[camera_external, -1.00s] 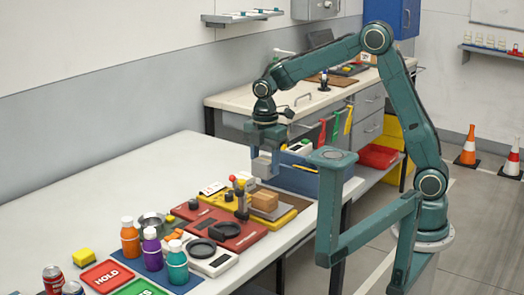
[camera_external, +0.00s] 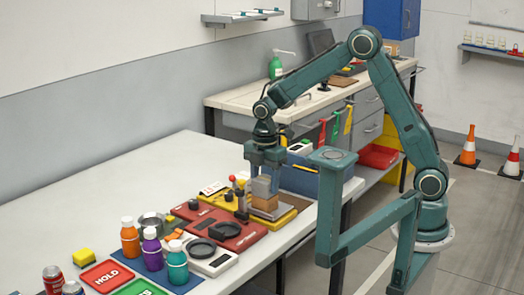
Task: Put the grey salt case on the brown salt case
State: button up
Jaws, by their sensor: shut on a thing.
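The grey salt case (camera_external: 262,186) is held between the fingers of my gripper (camera_external: 264,176), which points down. The brown salt case (camera_external: 266,208) is a light brown block on the yellow tray (camera_external: 285,217). The grey case is directly above the brown one in the picture, and its lower edge meets or nearly meets the brown top. I cannot tell whether they touch. My fingers partly cover the grey case.
A red-tipped lever (camera_external: 234,180) stands close to the left of the cases. A red panel (camera_external: 228,236) lies in front, and a blue bin (camera_external: 303,178) is behind to the right. Bottles (camera_external: 177,264) stand at the front left. The table's far left is clear.

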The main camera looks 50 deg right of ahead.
aim_at(265, 179)
jog(key=shift+f, duration=0.1)
jog(key=o, duration=1.1)
jog(key=shift+c, duration=0.2)
notch_tip(265, 179, up, 12)
jog(key=shift+r, duration=0.2)
dwell(0.4)
